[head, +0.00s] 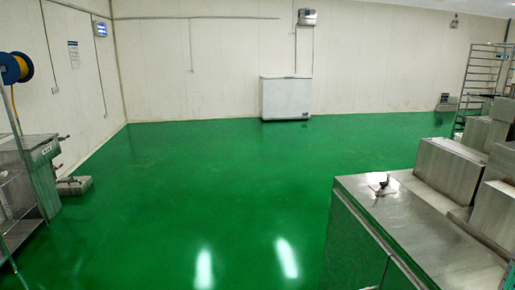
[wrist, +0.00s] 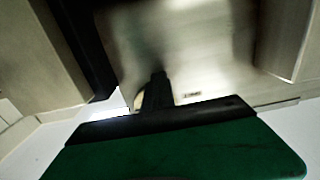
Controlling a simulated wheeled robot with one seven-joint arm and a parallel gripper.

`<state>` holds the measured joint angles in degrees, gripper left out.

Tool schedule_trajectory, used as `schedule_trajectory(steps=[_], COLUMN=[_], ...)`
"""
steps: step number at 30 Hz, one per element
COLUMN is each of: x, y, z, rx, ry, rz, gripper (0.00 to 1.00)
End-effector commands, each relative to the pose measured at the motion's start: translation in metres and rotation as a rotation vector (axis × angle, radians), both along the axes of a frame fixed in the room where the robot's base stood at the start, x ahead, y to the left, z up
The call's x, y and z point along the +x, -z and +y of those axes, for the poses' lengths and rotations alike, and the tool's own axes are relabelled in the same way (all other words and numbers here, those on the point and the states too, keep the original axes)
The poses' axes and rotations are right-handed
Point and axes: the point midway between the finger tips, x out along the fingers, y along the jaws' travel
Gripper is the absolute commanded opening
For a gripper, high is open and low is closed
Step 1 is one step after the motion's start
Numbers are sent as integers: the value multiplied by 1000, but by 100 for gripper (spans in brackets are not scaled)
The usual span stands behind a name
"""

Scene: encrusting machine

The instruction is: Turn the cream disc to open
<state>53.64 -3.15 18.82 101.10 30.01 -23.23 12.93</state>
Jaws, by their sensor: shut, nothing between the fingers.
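In the wrist view my gripper (wrist: 158,80) shows as dark fingers, closed together, pointing toward a pale metal panel. A small cream curved edge (wrist: 138,99) shows just left of the fingers; it may be part of the cream disc, mostly hidden behind them. I cannot tell whether the fingers touch it. The head view shows neither my gripper nor a cream disc.
In the head view, a steel cabinet (head: 425,235) and metal boxes (head: 450,165) stand at right. A white chest (head: 286,97) stands by the back wall. The green floor (head: 230,180) is clear.

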Motion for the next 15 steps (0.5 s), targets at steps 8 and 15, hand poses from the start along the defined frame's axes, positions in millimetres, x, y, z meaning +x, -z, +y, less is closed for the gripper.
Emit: schedule_trajectory(steps=[8, 15], x=[-4, -8], y=[-7, -8], z=[-1, -2], rx=[-16, -20], ry=[3, 4], rz=[-7, -8], gripper=[0, 0])
